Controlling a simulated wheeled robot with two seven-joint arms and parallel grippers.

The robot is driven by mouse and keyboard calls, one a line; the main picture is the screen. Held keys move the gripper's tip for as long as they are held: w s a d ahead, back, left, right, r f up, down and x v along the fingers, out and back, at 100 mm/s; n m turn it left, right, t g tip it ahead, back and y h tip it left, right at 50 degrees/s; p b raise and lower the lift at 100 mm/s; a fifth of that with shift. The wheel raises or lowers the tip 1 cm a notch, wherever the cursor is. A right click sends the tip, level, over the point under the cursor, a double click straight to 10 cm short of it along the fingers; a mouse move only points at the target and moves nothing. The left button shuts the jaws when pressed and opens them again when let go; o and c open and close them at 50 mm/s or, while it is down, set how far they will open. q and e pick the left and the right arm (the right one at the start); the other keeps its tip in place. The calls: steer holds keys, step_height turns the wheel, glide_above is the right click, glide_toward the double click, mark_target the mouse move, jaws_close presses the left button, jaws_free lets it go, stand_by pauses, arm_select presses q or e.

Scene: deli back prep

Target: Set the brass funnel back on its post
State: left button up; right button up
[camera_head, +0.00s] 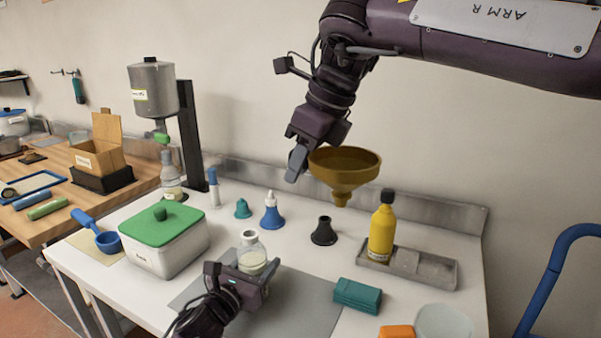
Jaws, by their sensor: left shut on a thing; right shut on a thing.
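The brass funnel (345,170) is held upright in the air, wide mouth up and spout down. My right gripper (304,158) is shut on the left side of its rim. A black flared piece with a short neck (323,232) stands on the white table below and slightly left of the spout; I cannot tell whether it is the funnel's post. My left gripper (243,277), low in the picture, is shut on a clear bottle (251,254) with pale contents. The bottle is upright over the grey mat (300,307); the gripper hides its base.
A yellow bottle (381,232) stands in a grey tray (437,269) at right. Blue (272,217) and teal (242,209) cones stand behind the clear bottle. A white tub with green lid (161,224) is at left.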

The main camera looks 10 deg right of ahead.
stand_by(0.4)
arm_select(q)
steer(key=o, duration=1.3)
